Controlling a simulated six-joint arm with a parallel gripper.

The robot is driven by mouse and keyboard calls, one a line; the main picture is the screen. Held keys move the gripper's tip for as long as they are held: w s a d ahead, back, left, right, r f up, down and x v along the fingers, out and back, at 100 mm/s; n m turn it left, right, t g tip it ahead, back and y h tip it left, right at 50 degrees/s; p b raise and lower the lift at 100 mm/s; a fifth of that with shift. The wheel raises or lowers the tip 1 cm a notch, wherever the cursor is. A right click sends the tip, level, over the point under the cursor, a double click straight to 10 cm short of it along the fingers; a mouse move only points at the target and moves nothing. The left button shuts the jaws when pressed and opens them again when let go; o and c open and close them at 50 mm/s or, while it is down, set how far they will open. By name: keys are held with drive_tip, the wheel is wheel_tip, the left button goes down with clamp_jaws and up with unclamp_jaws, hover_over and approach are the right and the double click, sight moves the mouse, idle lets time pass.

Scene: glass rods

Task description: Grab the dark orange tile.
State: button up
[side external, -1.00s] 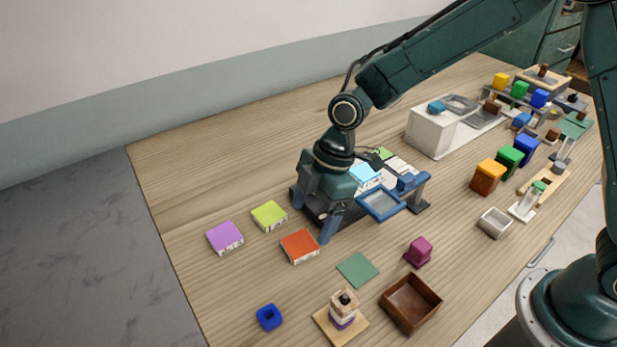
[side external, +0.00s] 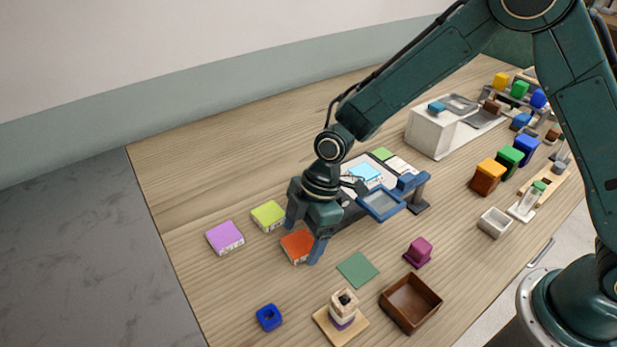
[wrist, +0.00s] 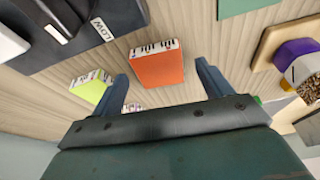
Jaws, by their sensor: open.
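The dark orange tile (side external: 296,247) is a flat square block with a white printed edge, lying on the wooden table. In the side view its right part is hidden behind my gripper finger. In the wrist view the tile (wrist: 159,69) shows between and beyond my two fingertips. My gripper (side external: 302,240) is open and empty, with one finger toward the far side of the tile and one toward the near right side. In the wrist view my gripper (wrist: 161,75) has its blue fingers wide apart, neither visibly touching the tile.
A lime tile (side external: 268,216) lies close behind the orange one, and a purple tile (side external: 225,237) to its left. A green square (side external: 357,269) lies to the right front. A dark board with a blue-framed stand (side external: 381,204) stands behind right. The table left of the purple tile is clear.

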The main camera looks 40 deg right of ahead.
drive_tip(key=shift+a+f, duration=0.1)
drive_tip(key=shift+f, duration=0.25)
drive_tip(key=shift+c, duration=0.5)
drive_tip(key=c, duration=1)
